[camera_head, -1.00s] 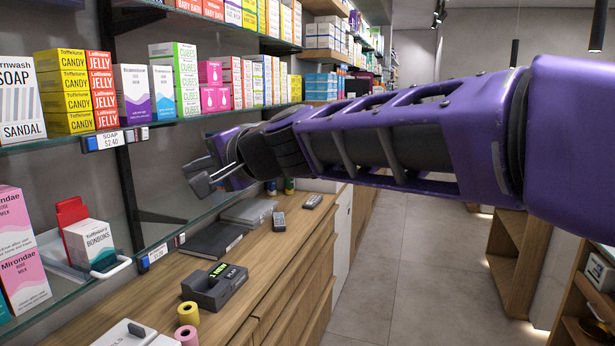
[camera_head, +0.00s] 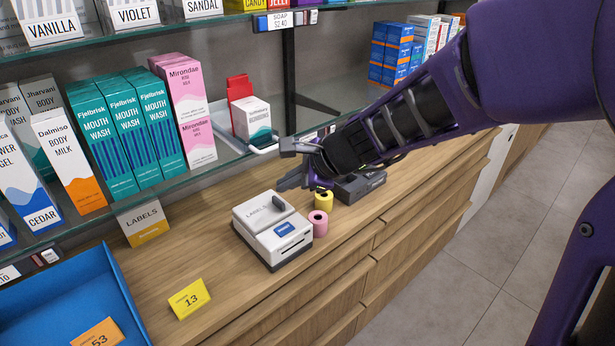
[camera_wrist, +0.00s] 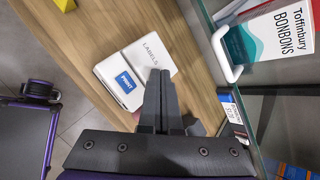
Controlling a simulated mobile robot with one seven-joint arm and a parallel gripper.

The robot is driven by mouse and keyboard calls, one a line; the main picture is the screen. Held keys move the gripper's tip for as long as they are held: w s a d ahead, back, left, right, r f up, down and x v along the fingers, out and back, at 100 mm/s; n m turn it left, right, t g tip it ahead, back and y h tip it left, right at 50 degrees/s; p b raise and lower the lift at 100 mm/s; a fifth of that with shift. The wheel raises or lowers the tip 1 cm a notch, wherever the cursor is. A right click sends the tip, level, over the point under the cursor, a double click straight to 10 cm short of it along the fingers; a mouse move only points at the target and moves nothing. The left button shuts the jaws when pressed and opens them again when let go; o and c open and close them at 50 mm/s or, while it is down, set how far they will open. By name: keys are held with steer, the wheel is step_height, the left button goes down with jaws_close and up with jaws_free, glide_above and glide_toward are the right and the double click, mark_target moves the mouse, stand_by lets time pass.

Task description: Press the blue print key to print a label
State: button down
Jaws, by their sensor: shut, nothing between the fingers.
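The white label printer (camera_head: 258,218) stands on the wooden counter, with LABELS written on its lid and a dark handle on top. Its blue print key (camera_head: 284,229) is on the front part, above a dark slot. In the wrist view the printer (camera_wrist: 112,66) lies beyond the fingers and the key (camera_wrist: 125,83) reads PRINT. My gripper (camera_head: 281,167) is shut and empty, above the counter behind and to the right of the printer, apart from the key. In the wrist view my gripper (camera_wrist: 158,80) overlaps the printer's edge in the picture.
A yellow roll (camera_head: 323,199) and a pink roll (camera_head: 318,223) stand right of the printer. A dark device (camera_head: 360,186) sits behind them, under my arm. A glass shelf (camera_head: 205,163) with boxes overhangs the counter's back. A yellow card (camera_head: 189,298) lies in front left.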

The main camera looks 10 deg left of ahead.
steer(key=shift+f, duration=0.1)
steer(key=b, duration=0.4)
glide_above(289, 230)
step_height(289, 230, down, 8)
steer(key=shift+r, duration=0.2)
steer(key=shift+f+b, duration=0.5)
steer(key=shift+b, duration=0.1)
steer(key=shift+f, duration=0.1)
stand_by(1.2)
steer(key=shift+f+b, duration=0.3)
steer(key=shift+b, duration=0.2)
